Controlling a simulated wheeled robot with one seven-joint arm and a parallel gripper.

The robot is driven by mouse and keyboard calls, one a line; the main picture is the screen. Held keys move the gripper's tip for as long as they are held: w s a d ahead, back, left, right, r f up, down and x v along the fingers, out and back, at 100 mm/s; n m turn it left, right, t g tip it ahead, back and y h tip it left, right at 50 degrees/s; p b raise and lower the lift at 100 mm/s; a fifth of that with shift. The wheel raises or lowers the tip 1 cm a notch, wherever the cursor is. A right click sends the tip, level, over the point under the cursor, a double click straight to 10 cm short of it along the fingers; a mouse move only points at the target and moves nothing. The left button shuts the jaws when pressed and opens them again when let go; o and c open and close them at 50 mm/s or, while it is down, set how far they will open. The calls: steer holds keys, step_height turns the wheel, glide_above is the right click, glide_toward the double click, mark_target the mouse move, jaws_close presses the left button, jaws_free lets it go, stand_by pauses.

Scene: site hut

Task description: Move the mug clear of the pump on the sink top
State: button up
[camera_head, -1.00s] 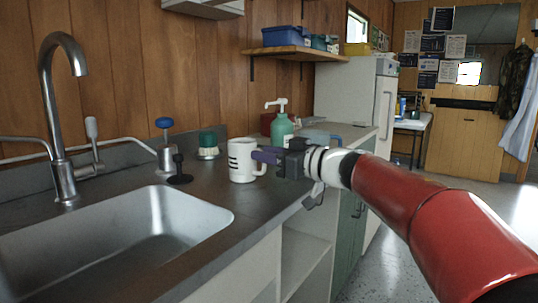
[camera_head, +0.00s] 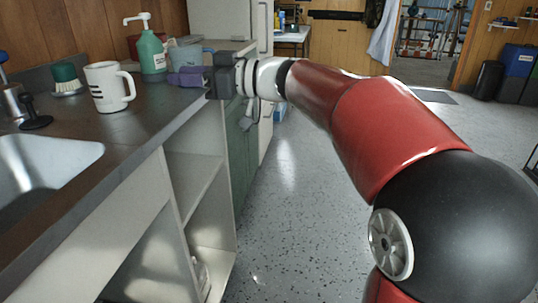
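The white mug (camera_head: 106,90) with dark marks stands upright on the dark sink top (camera_head: 100,139), its handle to the right. The green pump bottle (camera_head: 152,56) with a white pump head stands behind it and to the right, with a gap between them in the picture. My gripper (camera_head: 172,77) has purple fingers pointing left, to the right of the mug handle and apart from it, in front of the pump bottle's lower right. The fingers are seen side-on, so their opening is hidden. No object shows in them.
The sink basin (camera_head: 40,165) lies at the left, with a black stopper (camera_head: 36,121) by its rim. A green-topped brush (camera_head: 66,78) stands left of the mug. A grey-blue container (camera_head: 186,54) is behind my gripper. Open floor (camera_head: 290,220) lies to the right.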

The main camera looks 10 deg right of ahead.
steer(key=d+r+m+t+h, duration=0.3)
steer(key=d+m+t+h, duration=0.4)
steer(key=d+t, duration=0.25)
steer(key=s+d+f+m+h, duration=0.3)
steer(key=d+f+m+h, duration=0.25)
steer(key=d+h, duration=0.25)
steer(key=s+d+f+m+g+h, duration=0.1)
steer(key=s+f+g, duration=1)
steer(key=s+f, duration=1.2)
steer(key=shift+s+f+h, duration=0.25)
steer(key=shift+f+h, duration=0.05)
steer(key=shift+f, duration=0.5)
